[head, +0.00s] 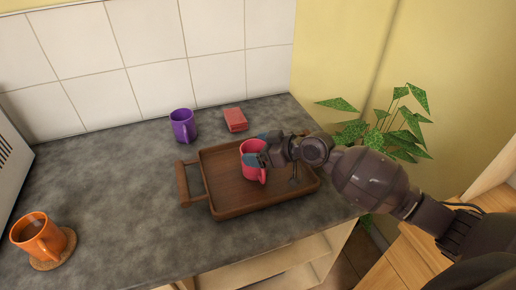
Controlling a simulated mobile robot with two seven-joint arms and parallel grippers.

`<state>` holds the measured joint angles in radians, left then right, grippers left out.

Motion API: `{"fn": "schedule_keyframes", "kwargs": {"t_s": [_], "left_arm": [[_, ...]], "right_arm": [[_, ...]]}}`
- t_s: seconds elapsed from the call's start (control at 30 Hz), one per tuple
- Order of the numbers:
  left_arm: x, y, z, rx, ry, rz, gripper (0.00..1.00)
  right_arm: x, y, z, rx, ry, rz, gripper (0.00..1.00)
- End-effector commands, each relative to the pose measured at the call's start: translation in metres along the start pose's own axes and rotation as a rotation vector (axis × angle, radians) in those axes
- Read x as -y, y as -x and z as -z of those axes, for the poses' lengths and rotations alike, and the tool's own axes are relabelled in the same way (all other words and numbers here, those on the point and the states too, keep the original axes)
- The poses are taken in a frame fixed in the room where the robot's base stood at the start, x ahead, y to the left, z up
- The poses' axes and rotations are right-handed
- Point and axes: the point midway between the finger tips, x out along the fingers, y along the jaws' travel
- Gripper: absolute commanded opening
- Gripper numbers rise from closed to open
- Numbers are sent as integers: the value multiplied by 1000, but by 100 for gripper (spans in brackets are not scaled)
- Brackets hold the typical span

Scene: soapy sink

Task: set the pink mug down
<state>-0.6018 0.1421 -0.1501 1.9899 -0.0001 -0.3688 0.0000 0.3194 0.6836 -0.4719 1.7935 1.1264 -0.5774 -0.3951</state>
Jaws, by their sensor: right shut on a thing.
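The pink mug (251,172) is upright at the wooden tray (237,207), over its middle. I cannot tell whether its base touches the tray floor. My right gripper (262,152) reaches in from the right and is shut on the mug near its rim. The gripper hides part of the mug's right side. My left gripper is not in view.
A purple mug (181,126) and a red sponge-like block (235,120) stand behind the tray. An orange mug (37,238) sits on a round cork coaster (62,252) at the front left. The grey counter (115,190) is clear between them. A leafy plant (400,125) stands at the right.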

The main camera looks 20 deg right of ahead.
Motion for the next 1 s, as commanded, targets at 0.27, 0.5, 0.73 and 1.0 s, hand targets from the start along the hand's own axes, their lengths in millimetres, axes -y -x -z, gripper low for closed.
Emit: {"fn": "schedule_keyframes", "kwargs": {"t_s": [0.27,0.5,0.73,1.0], "left_arm": [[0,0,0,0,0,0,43],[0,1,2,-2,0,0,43],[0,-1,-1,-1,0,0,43],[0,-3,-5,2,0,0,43]], "right_arm": [[0,0,0,0,0,0,100],[0,6,2,1,1,-1,100],[-1,44,0,3,1,-2,100],[0,92,1,3,2,0,100]]}}
